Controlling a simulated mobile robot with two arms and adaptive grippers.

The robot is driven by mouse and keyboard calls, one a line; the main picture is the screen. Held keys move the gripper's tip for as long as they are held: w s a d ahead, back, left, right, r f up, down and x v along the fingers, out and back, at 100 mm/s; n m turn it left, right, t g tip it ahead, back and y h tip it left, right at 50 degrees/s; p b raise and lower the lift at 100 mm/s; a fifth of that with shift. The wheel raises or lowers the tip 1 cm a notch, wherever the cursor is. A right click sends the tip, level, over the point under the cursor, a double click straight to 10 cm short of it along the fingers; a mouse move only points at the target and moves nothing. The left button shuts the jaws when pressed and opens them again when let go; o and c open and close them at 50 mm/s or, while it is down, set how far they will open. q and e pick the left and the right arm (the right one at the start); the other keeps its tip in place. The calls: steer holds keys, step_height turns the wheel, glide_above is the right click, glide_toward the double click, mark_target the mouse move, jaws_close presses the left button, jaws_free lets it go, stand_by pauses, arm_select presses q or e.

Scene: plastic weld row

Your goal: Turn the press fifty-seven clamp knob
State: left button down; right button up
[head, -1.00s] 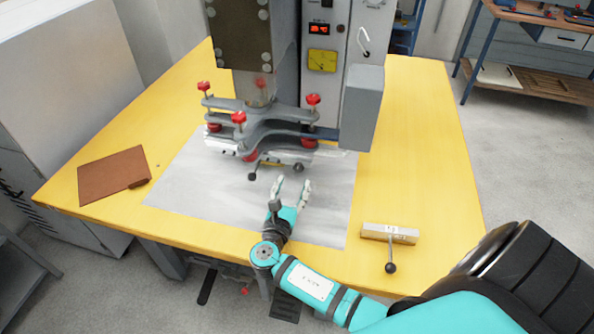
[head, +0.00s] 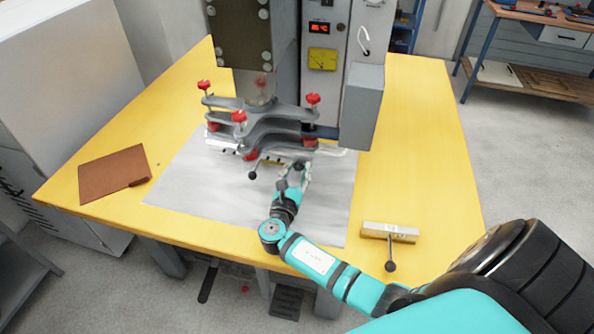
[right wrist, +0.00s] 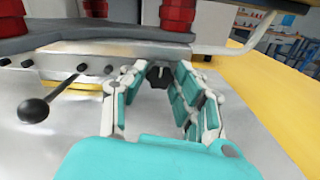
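The press (head: 272,125) stands at the back of the yellow table, with red knobs on its grey arms. A small black knob (right wrist: 159,76) sits on the front edge of its lower metal plate. My right gripper (head: 296,174) reaches in at the plate's front. In the right wrist view its fingers (right wrist: 161,84) are spread, one on each side of the black knob. A gap shows on both sides, and I cannot tell whether the tips reach past it. My left gripper is not in view.
A ball-ended lever (head: 252,174) sticks out left of the knob; it also shows in the right wrist view (right wrist: 34,110). A labelled block with a ball lever (head: 389,233) lies at the right front. A brown folder (head: 113,175) lies at left. The grey sheet (head: 205,200) is mostly clear.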

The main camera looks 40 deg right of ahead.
jaws_close()
steer(key=m+b, duration=0.2)
steer(key=m, duration=0.1)
steer(key=shift+f+m, duration=0.15)
steer(key=shift+m, duration=0.15)
steer(key=shift+m+b, duration=1.35)
steer(key=shift+m, duration=0.25)
steer(key=o, duration=0.8)
jaws_free()
